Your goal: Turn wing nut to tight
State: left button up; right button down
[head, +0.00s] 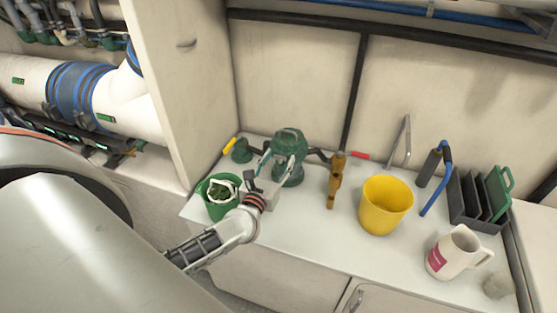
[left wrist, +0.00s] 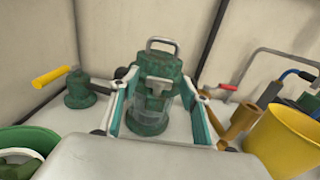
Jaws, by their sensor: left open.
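A green strainer (head: 288,145) with a clear lower bowl stands at the back of the white counter. In the left wrist view the strainer (left wrist: 150,110) shows a grey T-shaped piece (left wrist: 158,84) on its near side, which looks like the wing nut, and a grey loop handle (left wrist: 162,43) behind it. I cannot tell how tight the nut is. My left gripper (head: 278,168) is open in front of the strainer. In the left wrist view its fingers (left wrist: 158,98) are spread, one on each side of the strainer, with nothing gripped. My right gripper is not in view.
A green bucket (head: 219,207) and a yellow-handled valve (head: 241,152) stand left of the strainer. The counter's front middle (head: 310,235) is clear.

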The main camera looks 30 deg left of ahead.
pick_arm(q)
jog(key=v, duration=1.1)
jog(key=shift+s, duration=0.35)
jog(key=shift+d, duration=0.1)
